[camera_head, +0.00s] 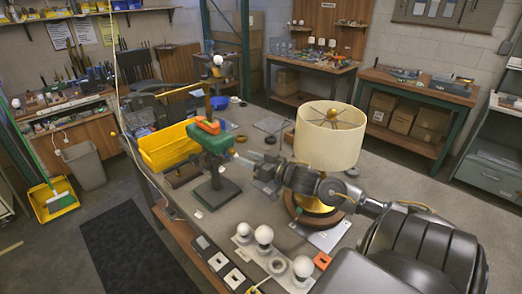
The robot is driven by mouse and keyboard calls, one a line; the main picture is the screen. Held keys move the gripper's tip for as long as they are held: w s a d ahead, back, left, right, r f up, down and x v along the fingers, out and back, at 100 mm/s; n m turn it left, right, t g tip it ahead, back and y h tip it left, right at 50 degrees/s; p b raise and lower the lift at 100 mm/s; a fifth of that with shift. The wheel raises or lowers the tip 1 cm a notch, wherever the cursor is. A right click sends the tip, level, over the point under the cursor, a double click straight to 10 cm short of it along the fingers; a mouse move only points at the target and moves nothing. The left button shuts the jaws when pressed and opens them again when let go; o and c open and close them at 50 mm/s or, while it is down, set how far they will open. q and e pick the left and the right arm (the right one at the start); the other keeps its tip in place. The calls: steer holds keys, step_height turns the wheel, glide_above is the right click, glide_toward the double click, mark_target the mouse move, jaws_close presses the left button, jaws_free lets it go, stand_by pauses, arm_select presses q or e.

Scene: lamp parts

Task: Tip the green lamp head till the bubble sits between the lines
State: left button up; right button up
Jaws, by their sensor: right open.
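The green lamp head (211,138) sits on a dark green stand (216,190) at the left-centre of the bench. A small orange block (208,126), perhaps the level, lies on top of the head. Its bubble and lines are too small to make out. My right gripper (244,164) comes in from the right and points left at the lamp head. It is open, just right of the head and a little below it, and appears apart from it. My left gripper is not in view.
A yellow bin (168,147) stands close behind and left of the stand. A cream-shaded lamp (329,136) stands behind my right arm. White bulbs (264,235) stand on a holder at the front edge. An orange piece (321,261) lies near them. Bare bench shows left of the bulbs.

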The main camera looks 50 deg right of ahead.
steer(key=s, duration=0.3)
steer(key=s+d, duration=0.1)
steer(key=s, duration=0.1)
steer(key=shift+b, duration=0.35)
stand_by(0.3)
steer(key=p, duration=0.2)
glide_toward(213, 144)
steer(key=shift+w+d+f, duration=0.45)
steer(key=shift+w+f, duration=0.05)
steer(key=shift+w, duration=0.25)
steer(key=shift+w+d+f, duration=0.45)
steer(key=shift+w+f, duration=0.1)
steer(key=shift+w, duration=0.25)
steer(key=shift+w+d+f, duration=0.45)
steer(key=shift+w+f, duration=0.05)
steer(key=shift+w, duration=0.25)
